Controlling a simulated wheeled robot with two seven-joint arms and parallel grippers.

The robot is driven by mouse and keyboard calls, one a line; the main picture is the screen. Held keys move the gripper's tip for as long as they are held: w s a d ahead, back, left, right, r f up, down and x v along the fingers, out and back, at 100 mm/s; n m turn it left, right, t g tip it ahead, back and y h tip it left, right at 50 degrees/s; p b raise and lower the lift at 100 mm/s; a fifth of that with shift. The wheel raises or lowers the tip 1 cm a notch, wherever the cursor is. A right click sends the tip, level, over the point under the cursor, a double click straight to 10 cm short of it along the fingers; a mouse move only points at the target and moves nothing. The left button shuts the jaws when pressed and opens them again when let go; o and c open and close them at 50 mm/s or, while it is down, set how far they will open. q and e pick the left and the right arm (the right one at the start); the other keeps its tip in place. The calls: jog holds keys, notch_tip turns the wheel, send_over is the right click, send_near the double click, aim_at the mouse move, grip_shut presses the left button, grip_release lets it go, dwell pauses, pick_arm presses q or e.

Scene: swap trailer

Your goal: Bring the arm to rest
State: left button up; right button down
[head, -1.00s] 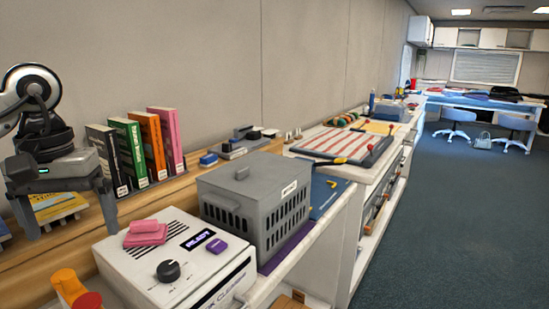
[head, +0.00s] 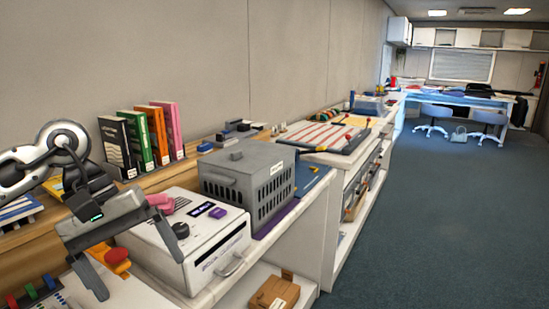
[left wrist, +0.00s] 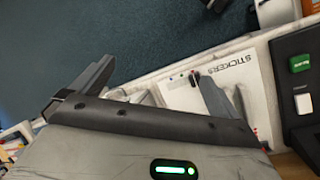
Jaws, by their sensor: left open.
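My left gripper (head: 141,270) is open and empty, with its two fingers spread and pointing down toward the front. It hangs over the counter at the left, in front of the white machine (head: 205,262). In the left wrist view the open fingers (left wrist: 155,68) stand apart with nothing between them. Below them are a white sheet marked STICKERS (left wrist: 235,85) and the blue-green floor (left wrist: 130,30). My right gripper is not in view.
A pink block (head: 160,201) lies on the white machine. An orange and red object (head: 118,257) is close to the gripper. A grey vented box (head: 245,190) and upright books (head: 140,140) stand behind. The floor (head: 420,230) at right is clear.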

pick_arm(q)
jog(key=s+d+n+t+h, duration=0.2)
jog(key=d+n+t+h, duration=0.5)
jog(key=d+n+h, duration=1.6)
jog(key=w+a+f+n+t+y, duration=0.1)
jog(key=a+f+n+t+y, duration=0.45)
jog(key=n+y, duration=0.6)
jog(key=w+a+f+n+t+y, duration=0.1)
jog(key=a+f+n+t+y, duration=0.45)
jog(key=n, duration=1.15)
jog(key=s+a+f+n+g+y, duration=0.1)
jog(key=s+f+n+g+y, duration=0.2)
jog(key=s+f+n, duration=0.2)
jog(key=s+a+f+n+g+y, duration=0.2)
jog(key=s+f+n, duration=0.4)
jog(key=f, duration=0.7)
jog(key=n+g+y, duration=0.1)
jog(key=n+y, duration=0.1)
jog(key=shift+a+f+n, duration=0.2)
jog(key=shift+n, duration=0.15)
